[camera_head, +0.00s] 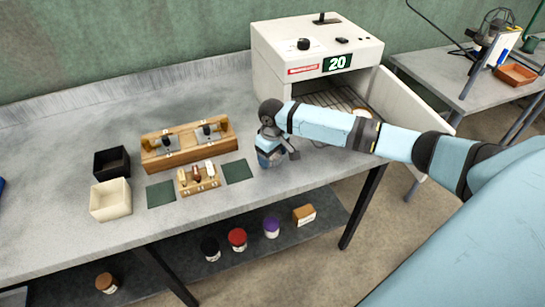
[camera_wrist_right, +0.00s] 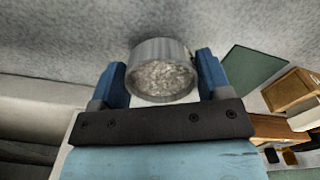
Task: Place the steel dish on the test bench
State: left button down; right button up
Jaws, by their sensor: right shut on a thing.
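The steel dish (camera_wrist_right: 160,52) is a round grey metal dish with pale, grainy contents. In the right wrist view it sits between the two blue fingers of my right gripper (camera_wrist_right: 162,78), which is shut on it. In the head view my right gripper (camera_head: 270,155) points down over the test bench (camera_head: 95,125), right of the dark green mats and in front of the white oven. The dish is mostly hidden there by the gripper. I cannot tell whether it touches the bench top. My left gripper is not in view.
The white oven (camera_head: 280,62) shows 20 and its door (camera_head: 410,105) hangs open. A wooden rack (camera_head: 150,150), a small wooden holder (camera_head: 198,183), green mats (camera_head: 237,171), a black box (camera_head: 111,163) and a cream box (camera_head: 110,200) stand left. Jars sit on the lower shelf.

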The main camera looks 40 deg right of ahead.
aim_at(272, 160)
jog(key=shift+f, duration=0.55)
jog(key=shift+f, duration=0.1)
jog(key=o, duration=0.9)
jog(key=shift+o, duration=0.2)
jog(key=shift+r, duration=0.2)
notch_tip(272, 160, up, 12)
